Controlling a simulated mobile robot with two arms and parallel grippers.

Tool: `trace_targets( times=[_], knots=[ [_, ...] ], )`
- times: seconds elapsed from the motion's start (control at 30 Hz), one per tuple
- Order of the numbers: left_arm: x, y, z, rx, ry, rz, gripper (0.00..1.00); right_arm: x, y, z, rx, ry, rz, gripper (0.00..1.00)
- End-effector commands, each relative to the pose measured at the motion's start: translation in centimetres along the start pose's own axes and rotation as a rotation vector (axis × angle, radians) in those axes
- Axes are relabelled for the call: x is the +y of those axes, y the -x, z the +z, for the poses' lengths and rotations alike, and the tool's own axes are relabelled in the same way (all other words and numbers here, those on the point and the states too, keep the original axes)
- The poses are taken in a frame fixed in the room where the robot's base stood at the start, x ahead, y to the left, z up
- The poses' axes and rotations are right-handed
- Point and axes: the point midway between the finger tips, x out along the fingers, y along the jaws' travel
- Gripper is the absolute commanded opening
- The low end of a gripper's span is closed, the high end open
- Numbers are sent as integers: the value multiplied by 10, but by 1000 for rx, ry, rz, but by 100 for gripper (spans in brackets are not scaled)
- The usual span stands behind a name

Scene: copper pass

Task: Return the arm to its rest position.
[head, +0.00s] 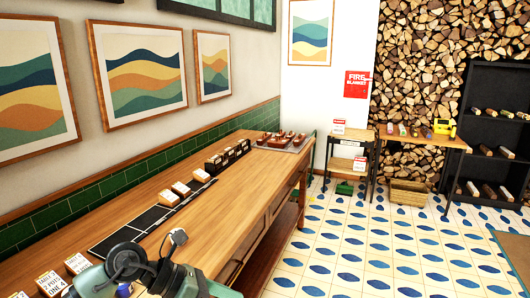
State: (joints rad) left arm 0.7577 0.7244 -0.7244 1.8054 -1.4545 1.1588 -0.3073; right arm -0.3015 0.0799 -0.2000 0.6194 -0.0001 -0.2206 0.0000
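My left arm's grey-green links and a dark ring-shaped joint show at the bottom left, in front of the wooden counter (225,210). A small grey end part (178,238) rises beyond the joint, over the counter's front side. I cannot make out two separate fingers on it, so whether the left gripper is open or shut is unclear. I see nothing held there. My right arm and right gripper are out of view.
Labelled cards (77,263) and a dark grid mat (138,222) lie on the counter near my arm. Small white-topped blocks (181,189), a dark rack (226,154) and a tray (284,142) stand farther along. The tiled floor (370,245) to the right is open.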

Motion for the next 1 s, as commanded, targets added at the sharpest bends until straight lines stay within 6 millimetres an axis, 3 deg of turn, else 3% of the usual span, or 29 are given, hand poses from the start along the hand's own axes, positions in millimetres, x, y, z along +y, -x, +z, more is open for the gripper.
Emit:
trace_targets(
  times=[0.03, 0.07, 0.17, 0.27, 0.37, 0.47, 0.6, 0.7, 0.83, 0.87, 1.0],
  knots=[
    [-28, -17, 22, -160, 66, -90, 71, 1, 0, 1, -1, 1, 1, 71],
    [-42, -20, 39, -265, 116, -136, 71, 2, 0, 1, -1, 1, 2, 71],
    [-69, -8, 88, -599, 325, -267, 71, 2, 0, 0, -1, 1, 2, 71],
    [-65, 24, 117, -912, 599, -361, 71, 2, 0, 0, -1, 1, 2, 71],
    [-36, 61, 116, -1197, 924, -411, 71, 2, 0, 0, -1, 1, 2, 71],
    [8, 88, 79, -1444, 1293, -408, 71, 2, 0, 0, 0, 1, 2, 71],
    [54, 97, -17, -1695, 1821, -309, 71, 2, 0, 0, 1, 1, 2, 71],
    [62, 86, -92, -1794, 2160, -186, 71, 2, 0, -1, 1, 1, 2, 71],
    [46, 66, -180, -1844, 2539, 11, 71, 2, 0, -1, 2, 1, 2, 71],
    [40, 62, -196, 1785, -2520, -52, 71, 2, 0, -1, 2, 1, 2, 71],
    [9, 46, -252, 1547, -2423, -207, 71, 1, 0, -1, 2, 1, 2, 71]
  ],
)
